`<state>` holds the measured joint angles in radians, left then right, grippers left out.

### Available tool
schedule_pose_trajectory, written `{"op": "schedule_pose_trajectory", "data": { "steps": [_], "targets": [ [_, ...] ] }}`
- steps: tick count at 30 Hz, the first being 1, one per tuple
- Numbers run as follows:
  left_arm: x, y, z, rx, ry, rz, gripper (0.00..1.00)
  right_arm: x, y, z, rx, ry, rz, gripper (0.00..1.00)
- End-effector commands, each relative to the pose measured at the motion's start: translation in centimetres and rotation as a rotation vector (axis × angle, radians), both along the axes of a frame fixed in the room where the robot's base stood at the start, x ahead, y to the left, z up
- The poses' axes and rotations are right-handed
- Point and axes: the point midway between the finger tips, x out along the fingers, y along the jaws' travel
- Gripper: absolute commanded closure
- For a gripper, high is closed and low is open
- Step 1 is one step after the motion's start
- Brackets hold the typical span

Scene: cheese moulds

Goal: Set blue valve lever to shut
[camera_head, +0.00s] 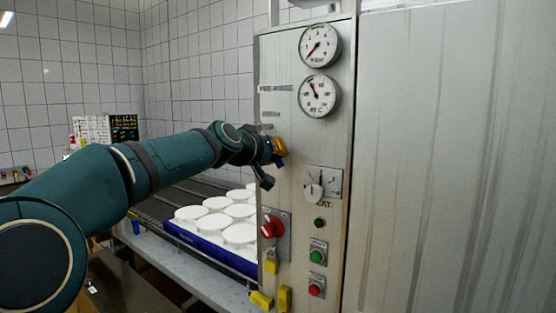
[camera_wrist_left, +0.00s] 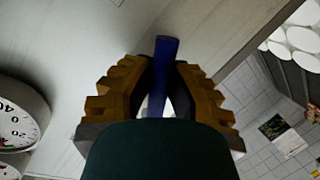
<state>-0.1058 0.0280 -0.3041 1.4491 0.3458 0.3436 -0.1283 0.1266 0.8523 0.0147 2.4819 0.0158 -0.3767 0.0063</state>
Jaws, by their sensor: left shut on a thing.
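The blue valve lever (camera_wrist_left: 166,52) shows in the left wrist view as a flat blue bar standing between the brown ridged fingers of my left gripper (camera_wrist_left: 160,78). The fingers are closed in on it from both sides, and its end sticks out beyond them. In the head view my left gripper (camera_head: 273,158) is at the left part of the metal control panel. Only a small blue piece of the lever (camera_head: 280,161) shows there beside the fingers. The lever's pivot and any shut or open marking are hidden or too small to read. My right gripper is not in view.
The panel (camera_head: 290,120) carries two round gauges (camera_head: 320,45), a dial switch (camera_head: 322,184), a red knob (camera_head: 271,226), a green button (camera_head: 318,252) and a red button (camera_head: 316,287). White moulds (camera_head: 190,213) stand left of it beneath my arm.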

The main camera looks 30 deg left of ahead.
Motion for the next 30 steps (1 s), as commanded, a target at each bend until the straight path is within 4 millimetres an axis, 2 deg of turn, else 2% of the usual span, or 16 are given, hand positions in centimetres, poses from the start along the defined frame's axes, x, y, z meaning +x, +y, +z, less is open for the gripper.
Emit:
{"op": "schedule_pose_trajectory", "data": {
  "steps": [1,12,21,30],
  "targets": [
    [0.0,0.4,-0.7,0.045,-0.004,0.002,1.0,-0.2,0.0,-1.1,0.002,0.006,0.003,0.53],
    [0.2,2.3,-1.5,0.36,-0.027,0.002,1.0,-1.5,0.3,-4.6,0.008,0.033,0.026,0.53],
    [0.2,2.9,-1.4,0.522,-0.038,0.001,1.0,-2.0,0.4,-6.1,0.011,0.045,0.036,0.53],
    [0.2,3.2,-1.3,0.581,-0.043,0.002,1.0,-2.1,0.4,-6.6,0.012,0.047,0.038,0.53]
  ]
}}
